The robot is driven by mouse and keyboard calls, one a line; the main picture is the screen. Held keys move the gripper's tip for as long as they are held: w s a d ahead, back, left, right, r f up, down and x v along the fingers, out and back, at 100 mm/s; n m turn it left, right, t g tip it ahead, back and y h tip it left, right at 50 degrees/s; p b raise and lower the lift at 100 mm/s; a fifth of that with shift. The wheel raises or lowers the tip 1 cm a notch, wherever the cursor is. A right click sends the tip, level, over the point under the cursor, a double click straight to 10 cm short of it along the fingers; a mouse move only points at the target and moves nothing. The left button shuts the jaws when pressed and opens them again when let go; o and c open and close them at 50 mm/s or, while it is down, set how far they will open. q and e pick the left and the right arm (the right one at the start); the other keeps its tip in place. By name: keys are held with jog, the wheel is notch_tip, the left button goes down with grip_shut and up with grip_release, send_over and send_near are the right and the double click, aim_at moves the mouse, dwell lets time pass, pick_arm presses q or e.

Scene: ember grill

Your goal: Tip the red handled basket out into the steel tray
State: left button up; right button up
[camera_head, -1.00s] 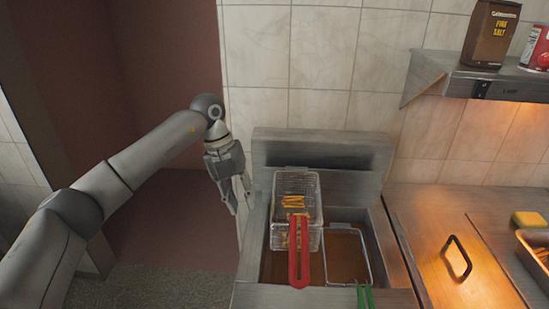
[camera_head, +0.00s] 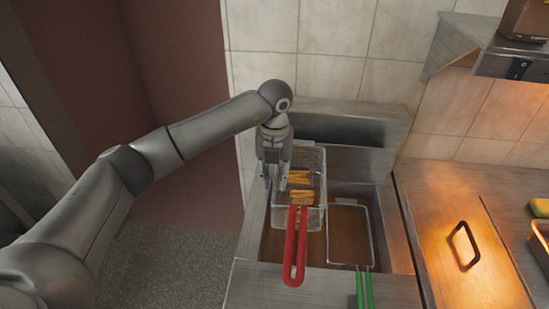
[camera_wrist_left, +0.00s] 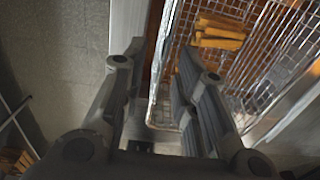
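The red handled basket (camera_head: 316,213) is a wire basket with yellow fries in it, at the left of the fryer. Its red handle (camera_head: 290,262) points toward me. My left gripper (camera_head: 275,187) is at the basket's left side, pointing down. In the left wrist view the gripper (camera_wrist_left: 158,60) is open, with the basket's wire rim (camera_wrist_left: 167,40) showing between its fingers; I cannot tell whether they touch it. The steel tray (camera_head: 537,243) is cut off at the right edge. My right gripper is not in view.
A second basket (camera_head: 370,236) with green handles sits to the right in the fryer. A steel counter with a black handle (camera_head: 464,246) lies further right, under a shelf (camera_head: 500,58). A tiled wall stands behind; the floor is open at left.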

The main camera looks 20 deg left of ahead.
pick_arm(q)
jog(key=shift+f, duration=0.35)
jog(key=shift+s+f, duration=0.1)
jog(key=shift+f, duration=0.15)
jog(key=shift+c, duration=0.9)
grip_shut()
jog(key=shift+c, duration=1.8)
grip_release()
jog(key=o, duration=0.6)
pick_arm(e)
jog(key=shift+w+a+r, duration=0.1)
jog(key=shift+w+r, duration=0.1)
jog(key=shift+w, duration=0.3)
